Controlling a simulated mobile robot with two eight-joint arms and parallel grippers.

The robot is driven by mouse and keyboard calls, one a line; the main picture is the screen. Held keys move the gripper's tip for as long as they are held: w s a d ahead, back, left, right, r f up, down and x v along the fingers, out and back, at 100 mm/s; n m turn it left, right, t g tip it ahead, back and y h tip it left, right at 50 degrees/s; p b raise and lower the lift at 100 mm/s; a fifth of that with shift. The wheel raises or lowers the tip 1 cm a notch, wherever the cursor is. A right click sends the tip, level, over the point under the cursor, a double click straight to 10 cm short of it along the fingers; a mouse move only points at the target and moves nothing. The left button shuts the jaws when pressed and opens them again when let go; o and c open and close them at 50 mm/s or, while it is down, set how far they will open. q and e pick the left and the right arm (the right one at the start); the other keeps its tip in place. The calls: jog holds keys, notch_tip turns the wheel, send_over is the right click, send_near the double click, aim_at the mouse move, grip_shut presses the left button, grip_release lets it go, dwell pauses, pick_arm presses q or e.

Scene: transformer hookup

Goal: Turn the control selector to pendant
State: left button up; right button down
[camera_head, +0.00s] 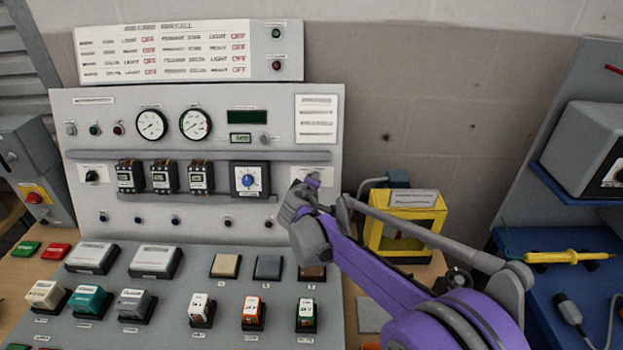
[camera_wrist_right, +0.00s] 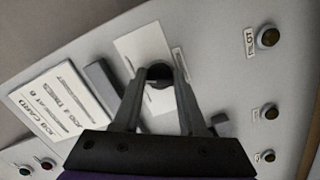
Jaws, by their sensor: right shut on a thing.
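A round black knob (camera_wrist_right: 159,73) on a white plate (camera_wrist_right: 135,52) shows in the right wrist view. I take it to be the control selector, but its markings are not readable. My right gripper (camera_wrist_right: 157,82) has its two fingers on either side of the knob and is shut on it. In the head view the right gripper (camera_head: 304,184) is at the right edge of the upright panel (camera_head: 220,220) and hides the knob. My left gripper is in neither view.
A job card (camera_head: 316,120) is above the gripper, with a grey rail (camera_head: 200,155) beside it. A yellow box (camera_head: 405,220) stands right of the panel, behind my right arm.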

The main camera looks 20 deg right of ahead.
jog(key=shift+m+p, duration=0.45)
jog(key=shift+m, duration=0.65)
jog(key=shift+c, duration=2.3)
grip_release()
jog(key=v, duration=1)
jog(key=shift+s+r, duration=0.25)
jog(key=shift+s, duration=0.1)
